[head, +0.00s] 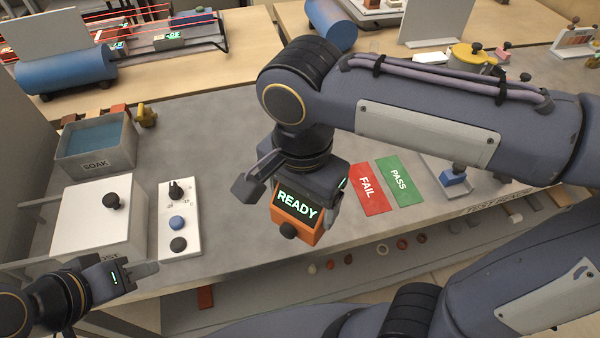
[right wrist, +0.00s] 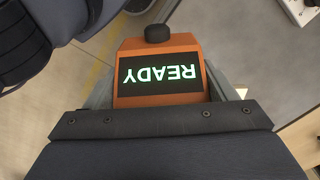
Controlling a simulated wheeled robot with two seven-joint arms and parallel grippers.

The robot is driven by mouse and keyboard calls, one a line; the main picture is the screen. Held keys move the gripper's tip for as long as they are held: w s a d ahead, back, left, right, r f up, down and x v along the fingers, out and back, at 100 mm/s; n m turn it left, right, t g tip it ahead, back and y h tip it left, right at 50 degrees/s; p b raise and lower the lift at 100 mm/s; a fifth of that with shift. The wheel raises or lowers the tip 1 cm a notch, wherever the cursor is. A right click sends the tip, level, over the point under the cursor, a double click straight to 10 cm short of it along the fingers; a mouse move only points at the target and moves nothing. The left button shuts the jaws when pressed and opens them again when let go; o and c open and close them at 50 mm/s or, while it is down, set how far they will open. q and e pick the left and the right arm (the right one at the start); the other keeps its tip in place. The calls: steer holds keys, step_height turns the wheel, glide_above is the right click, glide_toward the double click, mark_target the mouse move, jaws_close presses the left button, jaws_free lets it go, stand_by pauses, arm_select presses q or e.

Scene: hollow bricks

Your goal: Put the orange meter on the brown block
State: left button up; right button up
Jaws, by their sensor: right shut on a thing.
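The orange meter (head: 292,221), with a black screen reading READY and a dark knob, is in my right gripper (head: 290,205). The fingers close on its sides, and it hangs over the front part of the grey bench. It also shows in the right wrist view (right wrist: 158,75), with a finger on each side. I cannot tell for sure which thing is the brown block; small brown pieces (head: 118,110) show behind the SOAK bin, partly hidden. My left gripper (head: 140,270) is at the lower left, in front of the white box; its finger opening is unclear.
A grey SOAK bin (head: 97,160), a white knobbed box (head: 75,222) and a control panel (head: 179,243) stand at left. Red FAIL (head: 370,200) and green PASS (head: 400,192) plates lie right of the meter. A blue block (head: 453,178) is farther right. Bare bench lies between panel and meter.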

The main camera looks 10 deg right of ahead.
steer(key=shift+w+d+f+p, duration=0.15)
steer(key=shift+w+d+f, duration=0.55)
steer(key=shift+w+f, duration=1.45)
steer(key=shift+w+d+f+p, duration=0.2)
steer(key=shift+w+d+f, duration=0.45)
steer(key=shift+w+f, duration=1.45)
steer(key=shift+w+d+f+p, duration=0.15)
steer(key=shift+w+d+f, duration=0.55)
steer(key=shift+w+f, duration=1.45)
steer(key=shift+f, duration=0.2)
steer(key=o, duration=1.1)
steer(key=shift+r, duration=0.1)
